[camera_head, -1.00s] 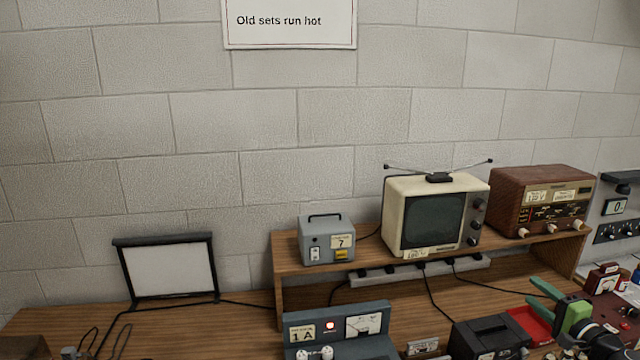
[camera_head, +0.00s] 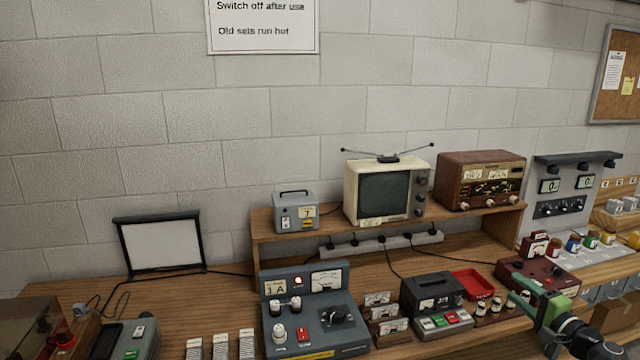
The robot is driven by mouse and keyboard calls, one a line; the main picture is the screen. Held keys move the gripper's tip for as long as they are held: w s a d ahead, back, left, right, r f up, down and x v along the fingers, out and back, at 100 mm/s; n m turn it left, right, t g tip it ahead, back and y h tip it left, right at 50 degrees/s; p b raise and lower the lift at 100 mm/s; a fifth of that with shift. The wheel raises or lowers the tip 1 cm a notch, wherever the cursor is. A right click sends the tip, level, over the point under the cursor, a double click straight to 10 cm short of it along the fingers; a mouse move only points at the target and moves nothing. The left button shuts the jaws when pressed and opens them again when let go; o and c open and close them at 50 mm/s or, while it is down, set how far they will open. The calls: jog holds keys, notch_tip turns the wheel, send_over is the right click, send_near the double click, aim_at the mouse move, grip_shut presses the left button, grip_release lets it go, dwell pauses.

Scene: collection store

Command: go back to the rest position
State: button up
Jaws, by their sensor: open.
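My gripper (camera_head: 522,294) shows at the lower right, its green fingers pointing up and to the left. It is open, and I see nothing between the fingers. It is in front of a dark red instrument box (camera_head: 543,276) on the bench and hides part of it. I cannot tell the gap between them. My dark arm runs off the bottom edge below the gripper.
The wooden bench (camera_head: 190,290) carries a grey control unit (camera_head: 313,325), a black meter box (camera_head: 433,292) and a red tray (camera_head: 472,284). A shelf above holds a television (camera_head: 385,195), a radio (camera_head: 480,180) and a grey box (camera_head: 296,212). A block wall stands behind.

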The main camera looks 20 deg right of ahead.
jog(key=w+a+f+n+g+y, duration=0.1)
jog(key=w+a+n+y, duration=0.2)
jog(key=w+a, duration=0.6)
jog(key=w+a+f+n+g+y, duration=0.1)
jog(key=w+a+n+g+y, duration=0.3)
jog(key=a, duration=0.8)
jog(key=w+a+f+n+t+y, duration=0.1)
jog(key=w+a+f+y, duration=0.1)
jog(key=w+a, duration=0.75)
jog(key=s+a+f+n+g, duration=0.2)
jog(key=a+f+n+g, duration=0.15)
jog(key=a, duration=0.65)
jog(key=s+a+f+n+g, duration=0.1)
jog(key=a+f+n+g, duration=0.3)
jog(key=a, duration=0.6)
jog(key=s+a+f+n+g, duration=0.15)
jog(key=a+f, duration=0.35)
jog(key=a, duration=0.5)
jog(key=s+f+n+g+h, duration=0.1)
jog(key=s+f+g+h, duration=0.2)
jog(key=s+f+h, duration=0.15)
jog(key=s+d+f+g+h, duration=0.1)
jog(key=s+d+h, duration=0.2)
jog(key=d, duration=0.4)
jog(key=shift+s+f+g, duration=0.3)
jog(key=shift+s+f, duration=0.1)
